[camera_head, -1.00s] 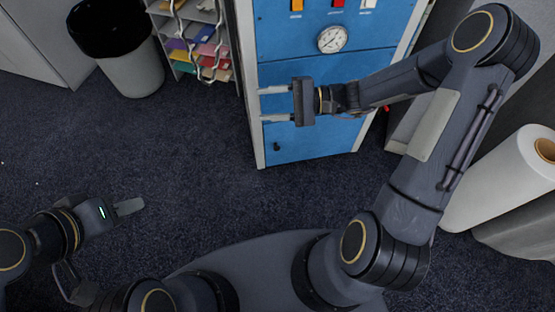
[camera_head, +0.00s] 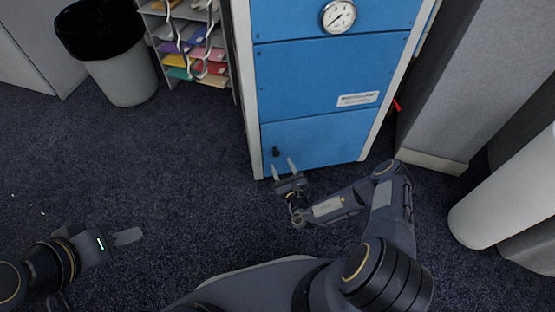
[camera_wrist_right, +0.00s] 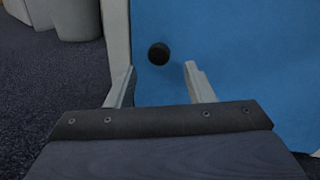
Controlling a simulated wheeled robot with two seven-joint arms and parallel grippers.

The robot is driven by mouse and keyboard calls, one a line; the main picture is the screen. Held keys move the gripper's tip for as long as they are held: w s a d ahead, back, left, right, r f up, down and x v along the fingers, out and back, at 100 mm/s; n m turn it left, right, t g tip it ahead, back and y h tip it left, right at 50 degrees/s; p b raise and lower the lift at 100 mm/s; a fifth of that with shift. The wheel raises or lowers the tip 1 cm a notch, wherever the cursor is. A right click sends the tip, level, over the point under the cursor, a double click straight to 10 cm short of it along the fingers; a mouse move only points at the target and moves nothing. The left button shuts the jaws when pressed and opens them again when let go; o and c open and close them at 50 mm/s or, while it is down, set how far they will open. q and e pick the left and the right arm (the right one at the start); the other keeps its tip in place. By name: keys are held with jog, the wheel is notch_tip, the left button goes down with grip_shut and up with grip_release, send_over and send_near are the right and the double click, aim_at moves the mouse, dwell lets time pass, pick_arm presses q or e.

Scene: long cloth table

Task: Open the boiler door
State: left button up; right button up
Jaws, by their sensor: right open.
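The blue boiler (camera_head: 330,75) stands upright with a pale frame, and its lower door panel (camera_head: 325,140) is closed. A small black knob (camera_head: 276,152) sits near the upper left of that door. My right gripper (camera_head: 283,167) is open and empty just in front of the door, a little below the knob in the head view. In the right wrist view the knob (camera_wrist_right: 158,54) shows beyond and between the two open fingers (camera_wrist_right: 160,85), apart from them. My left gripper (camera_head: 127,237) is low at the left, away from the boiler; its finger opening cannot be made out.
A grey bin with a black liner (camera_head: 125,80) and a rack of coloured folders (camera_head: 195,45) stand left of the boiler. A grey block (camera_head: 460,80) and a white roll (camera_head: 505,200) are at the right. The dark carpet (camera_head: 170,170) is clear in the middle.

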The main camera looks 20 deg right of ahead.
aim_at(277, 155)
jog(key=w+b, duration=0.1)
jog(key=w, duration=0.3)
jog(key=shift+a+f, duration=0.1)
jog(key=shift+a, duration=0.05)
jog(key=shift+w+b, duration=0.3)
jog(key=shift+w, duration=0.3)
jog(key=shift+a, duration=0.1)
grip_shut()
